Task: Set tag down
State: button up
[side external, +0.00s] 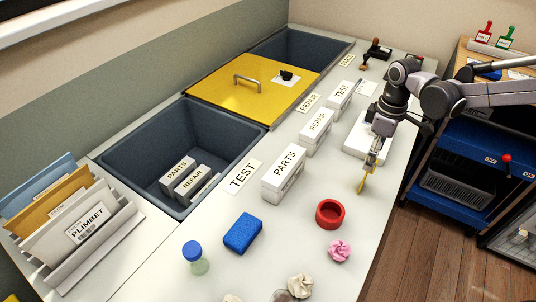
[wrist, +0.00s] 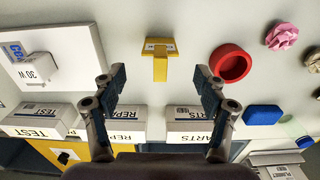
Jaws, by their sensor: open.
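A yellow T-shaped piece with a small white label, which looks like the tag, is ahead of my gripper in the wrist view (wrist: 160,68). It also shows in the side view (side external: 362,185), just below my gripper (side external: 371,165). In the wrist view my gripper (wrist: 160,85) is open, with one finger on each side and a clear gap to the tag's stem. I cannot tell whether the tag lies flat or stands upright on the white counter (side external: 310,240).
White boxes marked PARTS (side external: 284,172), REPAIR (side external: 315,131) and TEST (side external: 340,95) line the counter beside a sunken bin (side external: 130,160) and a yellow lid (side external: 225,90). A red ring (side external: 330,213), pink crumple (side external: 339,250) and blue sponge (side external: 243,232) are nearer the front.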

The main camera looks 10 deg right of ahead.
notch_tip(320, 180, up, 2)
jog(key=shift+r, duration=0.25)
jog(key=shift+s+d+r, duration=0.1)
jog(key=shift+s+r, duration=0.05)
jog(key=shift+r, duration=0.15)
jog(key=s+d+r+m+t, duration=0.3)
jog(key=s+d+m, duration=0.1)
jog(key=s, duration=0.5)
jog(key=s+d+r+m+t, duration=0.4)
jog(key=s+d+m, duration=0.1)
jog(key=s, duration=0.4)
jog(key=shift+d+r, duration=0.15)
